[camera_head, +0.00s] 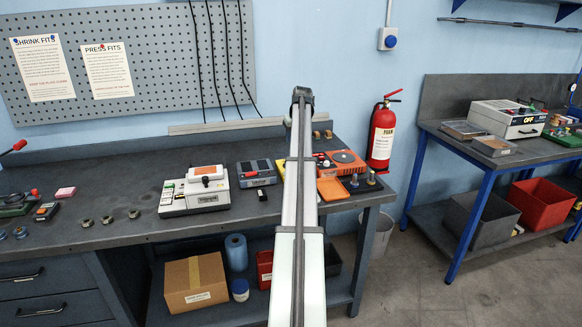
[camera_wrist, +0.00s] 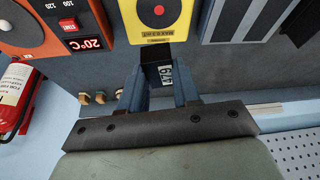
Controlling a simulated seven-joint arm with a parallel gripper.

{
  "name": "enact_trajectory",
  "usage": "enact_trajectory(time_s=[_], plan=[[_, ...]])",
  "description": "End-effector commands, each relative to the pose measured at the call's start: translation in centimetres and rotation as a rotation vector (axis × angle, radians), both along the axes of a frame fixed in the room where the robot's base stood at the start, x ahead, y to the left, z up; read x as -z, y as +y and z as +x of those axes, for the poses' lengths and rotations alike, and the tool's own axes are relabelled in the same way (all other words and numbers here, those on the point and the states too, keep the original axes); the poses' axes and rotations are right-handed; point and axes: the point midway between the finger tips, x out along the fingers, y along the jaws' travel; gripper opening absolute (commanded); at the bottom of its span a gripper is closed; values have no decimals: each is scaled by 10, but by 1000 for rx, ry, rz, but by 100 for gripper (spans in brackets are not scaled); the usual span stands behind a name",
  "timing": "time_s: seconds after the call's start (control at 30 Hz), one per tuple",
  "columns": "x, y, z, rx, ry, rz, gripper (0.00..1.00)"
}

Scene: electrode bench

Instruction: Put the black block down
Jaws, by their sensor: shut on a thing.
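In the wrist view the black block (camera_wrist: 155,72) with a white printed label is between the two blue-grey fingers of my gripper (camera_wrist: 160,84), which is shut on it. The block's far end is beside the near edge of a yellow unit (camera_wrist: 158,20) with a black disc and a red dot. I cannot tell whether the block touches the unit or the bench.
An orange device with a 20°C display (camera_wrist: 92,43) and a striped blue-grey device (camera_wrist: 240,20) flank the yellow unit. Small brass fittings (camera_wrist: 99,97) stand near the wall. On the bench (camera_head: 115,210) lies another small dark piece (camera_head: 262,195). A fire extinguisher (camera_head: 381,138) hangs beside the bench.

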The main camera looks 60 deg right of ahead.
Motion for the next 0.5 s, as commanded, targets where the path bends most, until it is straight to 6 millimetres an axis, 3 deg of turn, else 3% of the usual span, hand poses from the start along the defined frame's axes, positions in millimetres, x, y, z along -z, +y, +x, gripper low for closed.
enact_trajectory(time_s=[0.33, 0.5], plan=[[0, 3, 4, -226, -1, 1, 0], [13, 4, 4, -244, 1, 1, 0]])
